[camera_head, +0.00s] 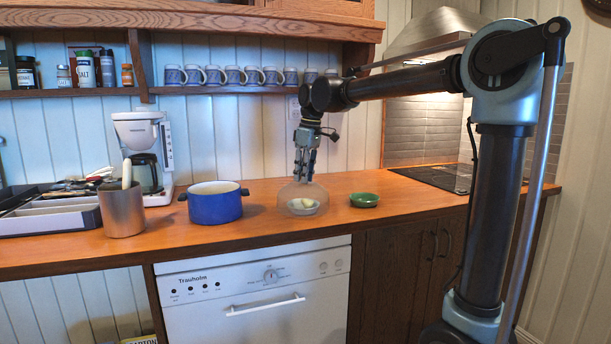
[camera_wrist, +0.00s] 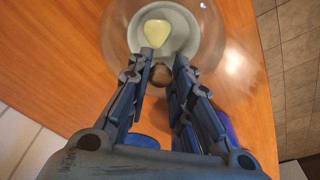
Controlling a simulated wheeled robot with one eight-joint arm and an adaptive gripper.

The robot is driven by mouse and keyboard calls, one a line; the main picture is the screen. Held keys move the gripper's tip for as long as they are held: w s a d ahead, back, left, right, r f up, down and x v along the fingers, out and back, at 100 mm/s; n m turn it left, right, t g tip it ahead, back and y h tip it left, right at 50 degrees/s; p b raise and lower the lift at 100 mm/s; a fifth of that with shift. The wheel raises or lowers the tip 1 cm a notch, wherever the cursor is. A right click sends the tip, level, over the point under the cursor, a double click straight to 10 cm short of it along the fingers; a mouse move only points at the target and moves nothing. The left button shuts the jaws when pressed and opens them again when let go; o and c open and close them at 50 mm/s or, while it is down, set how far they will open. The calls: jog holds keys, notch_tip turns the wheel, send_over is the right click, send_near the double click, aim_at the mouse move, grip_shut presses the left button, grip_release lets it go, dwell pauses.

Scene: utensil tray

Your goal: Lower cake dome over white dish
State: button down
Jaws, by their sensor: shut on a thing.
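The clear cake dome (camera_head: 287,194) is over the white dish (camera_head: 312,211) on the wooden counter, and the dish shows through it. A pale yellow piece (camera_head: 306,203) lies in the dish. My gripper (camera_head: 304,176) points down from above and is shut on the dome's knob. In the wrist view the knob (camera_wrist: 161,75) sits between the fingers, and the dome (camera_wrist: 113,38) surrounds the dish (camera_wrist: 180,20) and the pale piece (camera_wrist: 156,35). I cannot tell whether the dome's lower rim touches the counter.
Further left are a metal canister (camera_head: 122,212), a coffee maker (camera_head: 143,135) and a utensil tray (camera_head: 52,219). The hob (camera_head: 437,178) is at right.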

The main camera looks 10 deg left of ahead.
jog(key=shift+f, duration=0.5)
dwell(0.5)
jog(key=c, duration=1.4)
grip_release()
jog(key=shift+o, duration=0.2)
jog(key=shift+r, duration=2.5)
